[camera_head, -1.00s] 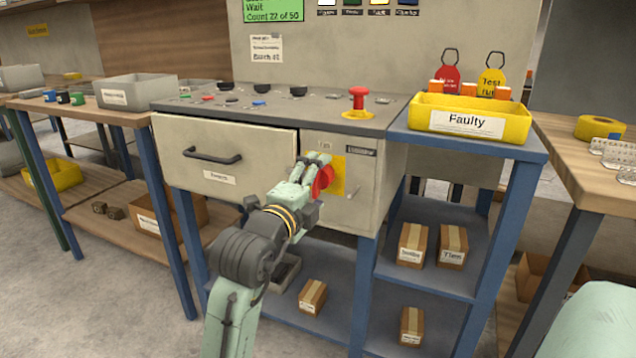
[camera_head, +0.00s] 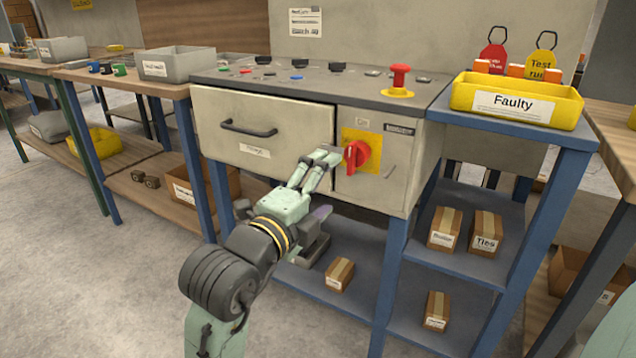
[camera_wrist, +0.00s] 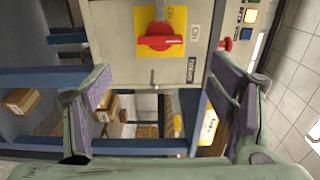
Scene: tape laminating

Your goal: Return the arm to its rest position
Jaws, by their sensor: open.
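My gripper (camera_head: 316,170) is open and empty in front of the control cabinet (camera_head: 268,171). Its fingertips are just left of the red rotary switch (camera_head: 358,155) on its yellow plate, apart from it as far as the head view shows. In the wrist view my two fingers (camera_wrist: 163,105) stand wide apart with nothing between them. There the red switch (camera_wrist: 160,37) shows ahead, beyond the fingers. My arm reaches up from the bottom of the head view, bent at the elbow.
A red push button (camera_head: 399,80) stands on the cabinet top. A yellow "Faulty" bin (camera_head: 515,103) is on the blue stand at right. Small boxes (camera_head: 340,274) sit on the lower shelves. A drawer (camera_head: 262,137) with a dark handle is left of the switch. Open floor lies at lower left.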

